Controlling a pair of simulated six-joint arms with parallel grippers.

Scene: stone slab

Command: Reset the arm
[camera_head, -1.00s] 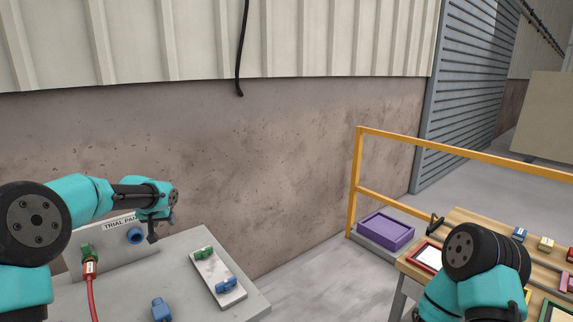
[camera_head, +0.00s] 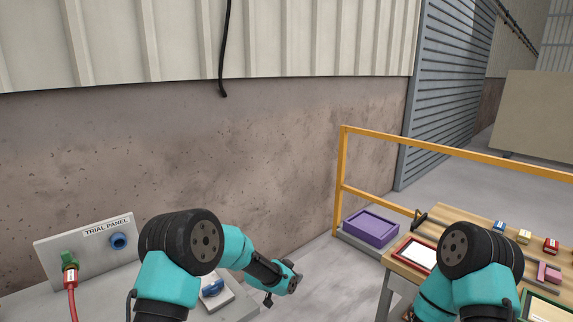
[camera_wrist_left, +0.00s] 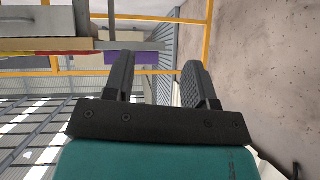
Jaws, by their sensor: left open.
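My left arm reaches in from the left in the head view. Its gripper (camera_head: 283,288) hangs over the floor gap, just right of the grey bench. In the left wrist view the left gripper (camera_wrist_left: 157,75) has its two black fingers apart with nothing between them. My right arm (camera_head: 470,260) is folded in front of the wooden table.
The trial panel (camera_head: 85,250) has a red-cabled plug in a green socket (camera_head: 68,258) and a blue socket (camera_head: 118,241). A blue part (camera_head: 212,288) lies behind my left arm. A purple crate (camera_head: 370,228) stands by the yellow rail (camera_head: 440,148). The wooden table (camera_head: 450,215) holds several small coloured blocks.

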